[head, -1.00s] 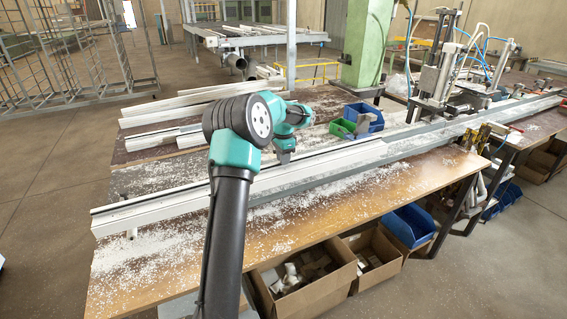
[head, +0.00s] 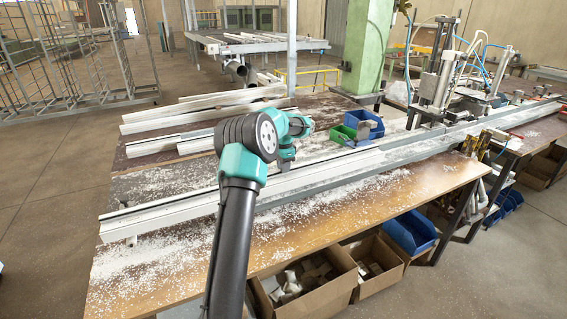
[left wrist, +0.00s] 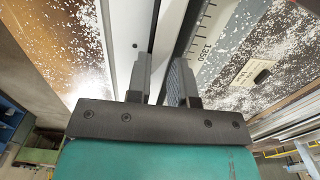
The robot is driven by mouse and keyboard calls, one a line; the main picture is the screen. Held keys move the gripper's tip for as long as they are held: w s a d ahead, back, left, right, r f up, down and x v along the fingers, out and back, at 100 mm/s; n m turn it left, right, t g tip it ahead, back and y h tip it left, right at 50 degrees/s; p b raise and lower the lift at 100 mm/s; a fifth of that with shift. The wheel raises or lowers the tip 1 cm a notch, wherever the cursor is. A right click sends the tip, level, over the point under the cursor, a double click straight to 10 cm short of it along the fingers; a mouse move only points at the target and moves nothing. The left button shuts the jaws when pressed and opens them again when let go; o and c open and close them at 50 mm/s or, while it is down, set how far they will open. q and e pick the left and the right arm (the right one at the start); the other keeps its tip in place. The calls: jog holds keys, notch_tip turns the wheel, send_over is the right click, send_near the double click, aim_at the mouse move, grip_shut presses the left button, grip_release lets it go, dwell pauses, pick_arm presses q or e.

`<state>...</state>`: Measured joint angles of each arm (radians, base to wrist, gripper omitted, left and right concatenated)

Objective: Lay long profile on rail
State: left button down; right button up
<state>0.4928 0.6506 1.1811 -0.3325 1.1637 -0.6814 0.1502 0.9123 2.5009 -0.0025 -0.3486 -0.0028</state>
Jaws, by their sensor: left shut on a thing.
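The long white profile (head: 165,217) runs along the bench's length, from the left end to just past the middle. It lies along the line of the grey rail (head: 425,144), which continues to the right; I cannot tell whether it is fully seated. My left gripper (head: 287,167) is over the profile and shut on it. In the left wrist view the two dark fingers (left wrist: 163,82) straddle a narrow upright part of the white profile (left wrist: 124,40), beside a numbered scale strip (left wrist: 203,42). My right gripper is out of view.
Several other white profiles (head: 190,117) lie at the back left of the bench. Blue (head: 362,124) and green (head: 342,134) bins stand behind the rail. A clamp machine (head: 440,85) stands at the right. White chips cover the wooden bench top (head: 410,190); cardboard boxes (head: 307,300) sit below.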

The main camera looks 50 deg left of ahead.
pick_arm(q)
jog(key=shift+f, duration=0.5)
jog(key=shift+f, duration=0.1)
jog(key=c, duration=1)
grip_release()
jog(key=shift+f, duration=0.1)
notch_tip(320, 180, up, 12)
jog(key=shift+r, duration=0.1)
jog(key=shift+d, duration=0.1)
